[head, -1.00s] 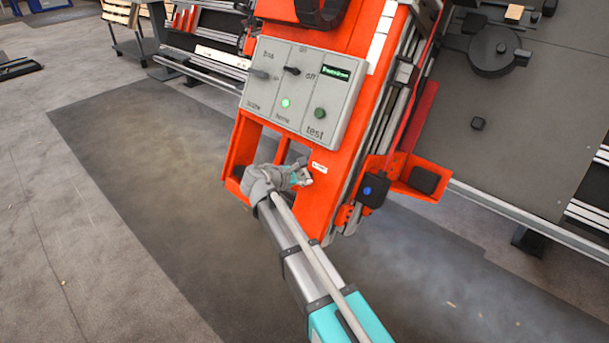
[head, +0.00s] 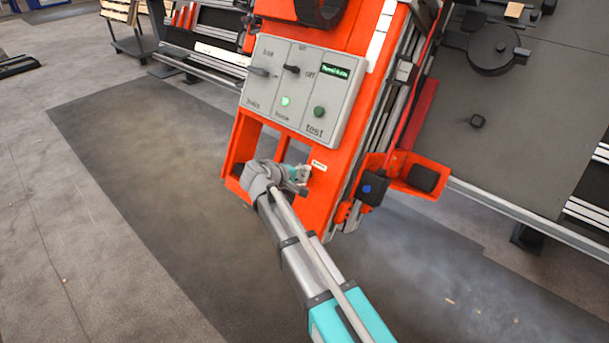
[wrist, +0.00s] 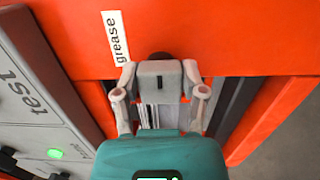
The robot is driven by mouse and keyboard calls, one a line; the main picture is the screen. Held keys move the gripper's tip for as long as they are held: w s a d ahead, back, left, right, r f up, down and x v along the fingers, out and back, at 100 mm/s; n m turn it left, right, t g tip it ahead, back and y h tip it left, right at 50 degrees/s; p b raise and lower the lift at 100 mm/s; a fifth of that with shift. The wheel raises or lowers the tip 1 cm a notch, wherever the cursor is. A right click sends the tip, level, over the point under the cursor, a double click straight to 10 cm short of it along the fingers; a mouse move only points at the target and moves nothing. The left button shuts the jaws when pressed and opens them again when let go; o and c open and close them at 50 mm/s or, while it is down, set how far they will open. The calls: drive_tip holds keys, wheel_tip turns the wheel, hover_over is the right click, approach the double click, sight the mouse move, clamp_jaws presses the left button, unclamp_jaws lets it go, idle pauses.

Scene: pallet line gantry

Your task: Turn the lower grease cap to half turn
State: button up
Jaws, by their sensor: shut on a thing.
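The grease cap (wrist: 160,56) shows in the wrist view as a small dark rounded piece on the orange face, just beyond my fingertips. Most of it is hidden behind them, so its turn angle cannot be read. My gripper (wrist: 160,76) is shut on it, with the grey fingers close together and their links spread to either side. A white label reading "grease" (wrist: 117,38) is just left of the cap. In the head view my gripper (head: 301,177) is at the lower part of the orange machine column (head: 338,160), below the control panel; the cap is hidden there.
The grey control panel (head: 302,92) carries switches, a lit green lamp and a small display. Orange framed openings lie beside and below the gripper. An orange bracket (head: 418,170) juts out right of the column. Floor at left is open.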

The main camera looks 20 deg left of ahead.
drive_tip(key=m, duration=0.4)
drive_tip(key=shift+s+f+m+g, duration=0.25)
drive_tip(key=shift+m+g, duration=0.05)
drive_tip(key=m, duration=0.4)
drive_tip(key=shift+f+y, duration=0.1)
drive_tip(key=shift+y, duration=0.2)
drive_tip(key=m, duration=0.4)
drive_tip(key=shift+a+f+m+p, duration=0.1)
drive_tip(key=shift+a+m+p, duration=0.1)
drive_tip(key=shift+m+p, duration=0.2)
drive_tip(key=shift+a+m+y, duration=0.15)
drive_tip(key=shift+m+y, duration=0.25)
drive_tip(key=shift+m, duration=1.7)
drive_tip(key=shift+w, duration=0.1)
drive_tip(key=o, duration=1.1)
drive_tip(key=shift+o, duration=0.2)
drive_tip(key=shift+a, duration=0.1)
drive_tip(key=shift+w, duration=0.15)
